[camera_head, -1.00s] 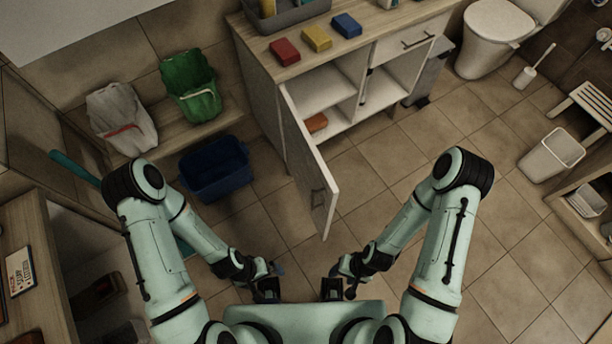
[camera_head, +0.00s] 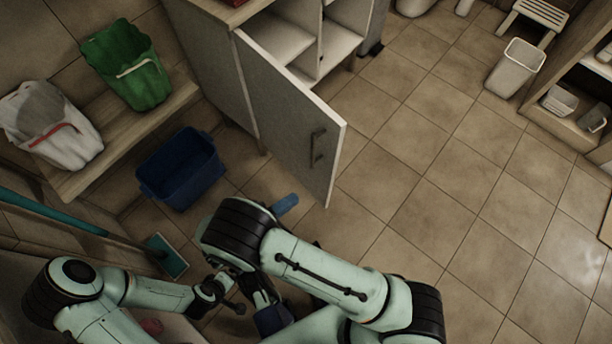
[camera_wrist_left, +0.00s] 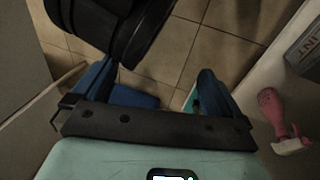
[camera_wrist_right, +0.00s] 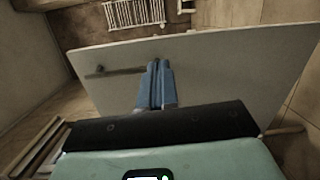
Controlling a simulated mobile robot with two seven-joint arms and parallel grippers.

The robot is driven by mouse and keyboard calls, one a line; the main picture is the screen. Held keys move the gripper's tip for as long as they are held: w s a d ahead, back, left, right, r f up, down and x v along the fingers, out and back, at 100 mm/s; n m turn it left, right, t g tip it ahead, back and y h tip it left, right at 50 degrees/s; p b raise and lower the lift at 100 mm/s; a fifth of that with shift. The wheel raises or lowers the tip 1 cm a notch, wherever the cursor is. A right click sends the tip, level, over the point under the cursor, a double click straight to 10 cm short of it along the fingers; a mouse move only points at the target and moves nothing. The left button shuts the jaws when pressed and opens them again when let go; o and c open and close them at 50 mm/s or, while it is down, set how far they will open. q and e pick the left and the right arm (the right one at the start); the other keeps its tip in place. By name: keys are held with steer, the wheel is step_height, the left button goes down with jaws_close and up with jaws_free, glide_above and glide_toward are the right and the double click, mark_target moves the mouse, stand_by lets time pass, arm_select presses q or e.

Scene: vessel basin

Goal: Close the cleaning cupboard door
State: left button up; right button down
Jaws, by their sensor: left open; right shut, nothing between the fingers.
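The cleaning cupboard (camera_head: 212,62) stands at the top centre of the head view. Its pale door (camera_head: 285,115) is swung wide open toward me, with the shelves behind it in sight. The door's bar handle (camera_head: 317,148) is near its free edge. My right gripper (camera_head: 287,204) is shut and empty, low beside the door. In the right wrist view its blue fingers (camera_wrist_right: 158,85) point at the door face (camera_wrist_right: 235,65), by one end of the handle (camera_wrist_right: 112,72); I cannot tell whether they touch. My left gripper (camera_wrist_left: 150,88) is open and empty, largely hidden in the head view.
A blue tub (camera_head: 181,170) stands on the floor left of the door. Green (camera_head: 127,65) and white (camera_head: 50,125) bags sit on a low bench. A teal mop (camera_head: 166,256) lies nearby. A pink spray bottle (camera_wrist_left: 272,108) is near my left gripper. Floor right of the door is clear.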

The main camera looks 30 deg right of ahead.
steer(key=a+r, duration=0.1)
steer(key=b, duration=0.1)
glide_toward(331, 162)
steer(key=shift+t+h, duration=0.3)
steer(key=shift+t, duration=0.1)
steer(key=x, duration=0.5)
steer(key=shift+s+d+f, duration=0.15)
steer(key=shift+d+f, duration=0.05)
steer(key=shift+f, duration=0.05)
arm_select(q)
steer(key=shift+w+a+f+t, duration=0.15)
steer(key=shift+w+a+f, duration=0.2)
steer(key=shift+w+f, duration=0.15)
steer(key=shift+w+a+f+t, duration=0.15)
steer(key=shift+w+a+f, duration=0.2)
steer(key=shift+w, duration=0.25)
arm_select(e)
steer(key=shift+d, duration=0.7)
arm_select(q)
steer(key=shift+s+d, duration=0.1)
arm_select(e)
steer(key=shift+d, duration=0.15)
